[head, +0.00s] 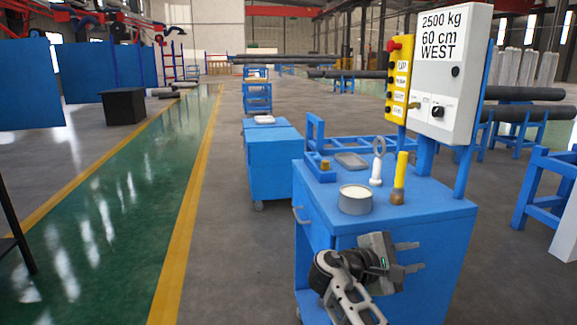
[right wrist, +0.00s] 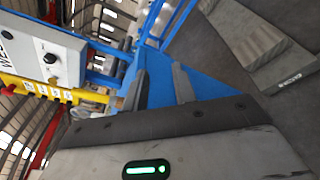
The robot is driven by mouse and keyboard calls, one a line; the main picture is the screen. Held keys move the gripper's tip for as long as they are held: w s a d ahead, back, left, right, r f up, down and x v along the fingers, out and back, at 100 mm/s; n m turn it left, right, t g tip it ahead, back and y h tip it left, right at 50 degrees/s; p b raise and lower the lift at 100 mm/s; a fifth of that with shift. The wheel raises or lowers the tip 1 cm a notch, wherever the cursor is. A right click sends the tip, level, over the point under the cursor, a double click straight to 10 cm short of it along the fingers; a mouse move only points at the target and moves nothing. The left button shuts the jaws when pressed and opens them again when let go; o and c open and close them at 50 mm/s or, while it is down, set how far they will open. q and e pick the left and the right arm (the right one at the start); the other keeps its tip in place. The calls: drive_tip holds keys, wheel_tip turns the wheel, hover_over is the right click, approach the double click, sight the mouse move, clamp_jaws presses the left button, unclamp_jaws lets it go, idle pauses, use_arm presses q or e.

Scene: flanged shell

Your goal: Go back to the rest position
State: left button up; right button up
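My right gripper (head: 410,257) is in front of the blue cart (head: 405,228), below its top, and points to the right in the head view. Its two fingers stand apart with nothing between them. In the right wrist view the two fingers of the right gripper (right wrist: 160,88) are also apart and empty, with blue cart surface behind them. My left gripper is in neither view.
On the cart top are a round tin (head: 355,207), a yellow-handled tool (head: 399,178), a white ring-topped piece (head: 378,160) and a grey tray (head: 351,160). A control box (head: 447,72) stands above. A green walkway (head: 110,240) lies open on the left.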

drive_tip(key=s+a+f+m+t+y+p, duration=0.1)
drive_tip(key=s+a+f+y, duration=0.1)
drive_tip(key=s+f+y, duration=0.6)
drive_tip(key=s+a+f+m+t+y+p, duration=0.1)
drive_tip(key=s+a+f+y+p, duration=0.15)
drive_tip(key=f, duration=0.85)
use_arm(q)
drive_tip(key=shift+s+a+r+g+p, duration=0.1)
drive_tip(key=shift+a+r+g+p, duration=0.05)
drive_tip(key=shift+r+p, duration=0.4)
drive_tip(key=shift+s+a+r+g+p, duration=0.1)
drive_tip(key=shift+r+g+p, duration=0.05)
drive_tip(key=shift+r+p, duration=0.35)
use_arm(e)
drive_tip(key=s+a+r+m+t+y, duration=0.1)
drive_tip(key=s+a+m+y, duration=0.1)
drive_tip(key=s, duration=0.4)
drive_tip(key=s+a+r+m+y, duration=0.2)
drive_tip(key=s+m+y, duration=0.1)
drive_tip(key=s, duration=0.2)
drive_tip(key=s+a+r+m+t+y, duration=0.1)
drive_tip(key=s+a+r+m+y, duration=0.1)
drive_tip(key=s, duration=0.4)
drive_tip(key=shift+s+r+m+t+y, duration=0.2)
drive_tip(key=shift+s+m+t+y, duration=0.15)
drive_tip(key=shift+m+y, duration=0.4)
